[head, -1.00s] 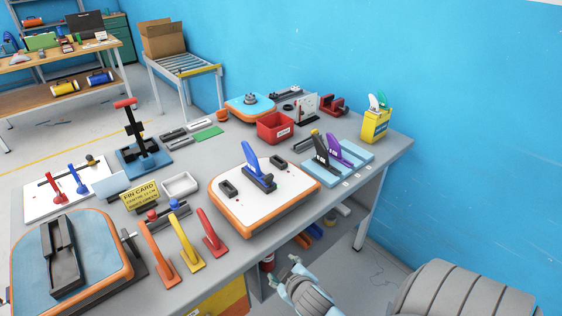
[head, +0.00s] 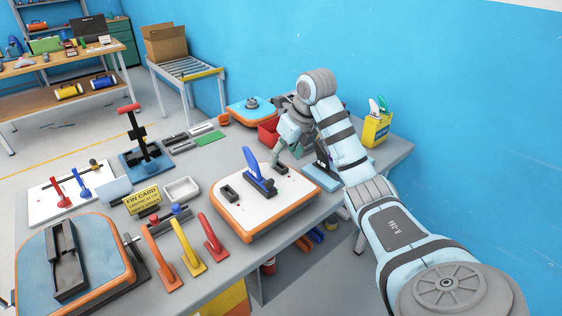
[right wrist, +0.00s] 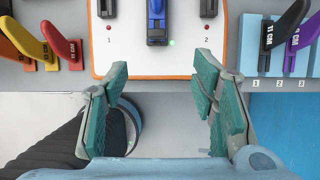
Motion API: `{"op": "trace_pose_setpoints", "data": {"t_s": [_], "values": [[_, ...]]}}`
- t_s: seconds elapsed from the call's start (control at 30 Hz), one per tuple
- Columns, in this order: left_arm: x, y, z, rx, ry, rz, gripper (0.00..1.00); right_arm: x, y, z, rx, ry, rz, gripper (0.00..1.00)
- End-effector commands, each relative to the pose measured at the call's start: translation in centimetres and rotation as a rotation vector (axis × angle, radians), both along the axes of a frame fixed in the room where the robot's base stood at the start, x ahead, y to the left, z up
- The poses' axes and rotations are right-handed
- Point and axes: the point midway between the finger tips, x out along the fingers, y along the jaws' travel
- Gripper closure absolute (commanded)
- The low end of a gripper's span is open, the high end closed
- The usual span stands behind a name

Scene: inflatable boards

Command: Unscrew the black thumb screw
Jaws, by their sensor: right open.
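The white board with an orange rim (head: 290,203) lies on the bench. A blue fin (head: 252,160) stands upright in its black center box (head: 263,188), which also shows at the top of the right wrist view (right wrist: 157,36). I cannot make out the black thumb screw as a separate part. My right gripper (head: 276,158) is by the board's far edge, beyond the fin. In the right wrist view it is open and empty (right wrist: 160,85), with the fin's box beyond the fingertips. My left gripper is not in view.
Orange, yellow and red fins (head: 188,246) stand at the bench's front. A yellow fin card (head: 142,197) and white tray (head: 182,190) lie left of the board. My right arm partly hides a red bin (head: 268,131) and the rack of black and purple fins (right wrist: 278,60).

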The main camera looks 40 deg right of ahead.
Motion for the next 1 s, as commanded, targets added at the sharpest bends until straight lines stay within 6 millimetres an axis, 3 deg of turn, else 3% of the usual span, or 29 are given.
{"op": "trace_pose_setpoints", "data": {"t_s": [0.17, 0.4, 0.53, 0.7, 0.9, 1.0], "values": [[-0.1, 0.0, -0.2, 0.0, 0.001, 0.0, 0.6, 1.2, 0.2, -3.3, 0.003, 0.005, 0.003, 0.48], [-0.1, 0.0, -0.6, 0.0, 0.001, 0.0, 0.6, 3.8, 0.3, -9.4, 0.005, 0.003, 0.004, 0.48], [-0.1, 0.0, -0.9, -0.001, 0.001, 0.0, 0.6, 4.8, 0.4, -11.7, 0.005, 0.001, 0.004, 0.48], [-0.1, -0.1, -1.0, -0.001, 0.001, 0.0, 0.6, 5.3, 0.3, -13.0, 0.002, 0.0, 0.005, 0.48], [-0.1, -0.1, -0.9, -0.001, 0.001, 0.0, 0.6, 5.4, 0.3, -13.0, 0.001, -0.001, 0.005, 0.48], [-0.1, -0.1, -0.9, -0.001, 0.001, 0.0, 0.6, 5.4, 0.3, -13.0, 0.001, -0.001, 0.005, 0.6]]}}
